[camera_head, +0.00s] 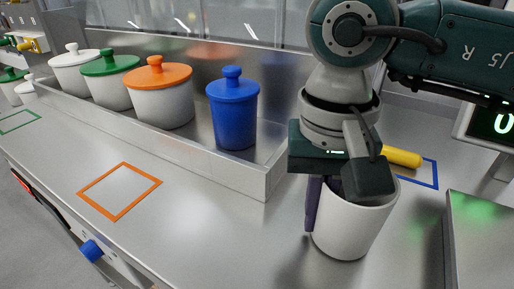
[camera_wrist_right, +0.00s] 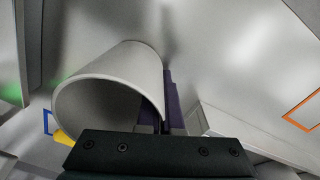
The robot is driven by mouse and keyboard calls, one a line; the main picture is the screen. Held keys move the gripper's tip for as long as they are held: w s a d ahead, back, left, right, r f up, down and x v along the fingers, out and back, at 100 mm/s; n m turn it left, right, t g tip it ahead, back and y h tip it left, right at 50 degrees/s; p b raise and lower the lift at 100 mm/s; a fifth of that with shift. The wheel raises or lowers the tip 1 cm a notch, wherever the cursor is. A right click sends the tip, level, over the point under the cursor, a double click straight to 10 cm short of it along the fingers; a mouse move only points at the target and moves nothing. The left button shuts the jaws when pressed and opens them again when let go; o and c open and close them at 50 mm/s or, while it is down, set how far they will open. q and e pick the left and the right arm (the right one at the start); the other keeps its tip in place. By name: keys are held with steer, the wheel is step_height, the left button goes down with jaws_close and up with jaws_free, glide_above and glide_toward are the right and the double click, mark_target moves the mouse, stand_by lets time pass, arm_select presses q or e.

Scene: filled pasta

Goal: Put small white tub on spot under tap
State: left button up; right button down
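The small white tub (camera_head: 348,232) is an open, plain white cup on the steel counter at the right of the head view. It fills the left middle of the right wrist view (camera_wrist_right: 115,85), its mouth facing the camera. My right gripper (camera_head: 322,195) points down at its rim. One purple finger is against the outside of the wall and the other is mostly hidden inside the mouth; the fingers look closed on the wall. Whether the tub's base touches the counter is unclear. A tap with a yellow part (camera_head: 30,46) shows at the far left. My left gripper is out of view.
A steel trough (camera_head: 235,172) holds lidded jars, including an orange-lidded one (camera_head: 160,95) and a blue one (camera_head: 234,112). Orange (camera_head: 120,191), green (camera_head: 18,121) and blue (camera_head: 432,175) outlines mark the counter. A yellow handle (camera_head: 402,157) and a digital display (camera_head: 492,123) are right. The front counter is clear.

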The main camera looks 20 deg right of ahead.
steer(key=shift+f, duration=0.1)
steer(key=shift+f, duration=0.1)
steer(key=c, duration=1.1)
jaws_free()
